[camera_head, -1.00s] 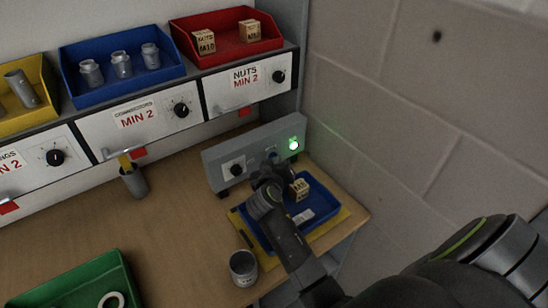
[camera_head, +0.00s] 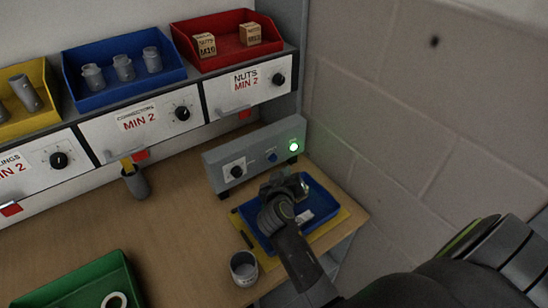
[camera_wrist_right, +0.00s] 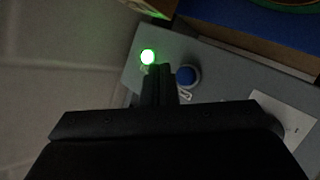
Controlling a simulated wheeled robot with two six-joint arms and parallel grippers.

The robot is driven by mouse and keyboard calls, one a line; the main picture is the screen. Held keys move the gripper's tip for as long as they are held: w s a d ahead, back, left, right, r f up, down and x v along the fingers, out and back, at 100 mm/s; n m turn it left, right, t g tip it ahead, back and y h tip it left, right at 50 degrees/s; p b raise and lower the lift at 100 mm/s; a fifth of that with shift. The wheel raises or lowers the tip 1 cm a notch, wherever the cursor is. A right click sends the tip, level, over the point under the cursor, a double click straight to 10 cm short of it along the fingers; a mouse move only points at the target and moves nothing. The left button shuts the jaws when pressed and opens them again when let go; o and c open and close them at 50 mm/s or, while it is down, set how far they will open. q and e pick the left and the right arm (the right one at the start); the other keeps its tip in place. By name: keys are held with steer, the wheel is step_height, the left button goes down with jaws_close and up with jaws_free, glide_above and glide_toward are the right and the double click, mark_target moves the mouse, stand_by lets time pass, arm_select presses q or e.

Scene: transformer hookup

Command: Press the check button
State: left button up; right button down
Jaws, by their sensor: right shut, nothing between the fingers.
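A grey control box (camera_head: 215,165) stands at the back right of the bench. Its front has a blue button (camera_head: 272,156), a black knob (camera_head: 236,172) and a lit green lamp (camera_head: 293,147). The blue button also shows in the right wrist view (camera_wrist_right: 187,75), uncovered, beside my shut fingertips (camera_wrist_right: 160,72). In the head view my right gripper (camera_head: 290,184) is in front of the box, over the blue tray, apart from the button. Its fingers are shut and empty. My left gripper is out of view.
A blue tray (camera_head: 333,204) lies on a yellow mat (camera_head: 350,217) below my right gripper, with a white label inside. A grey cup (camera_head: 243,268) stands to its left, and a green tray (camera_head: 75,283) at the front left. A shelf with bins and drawers runs behind.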

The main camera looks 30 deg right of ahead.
steer(key=shift+s, duration=1.1)
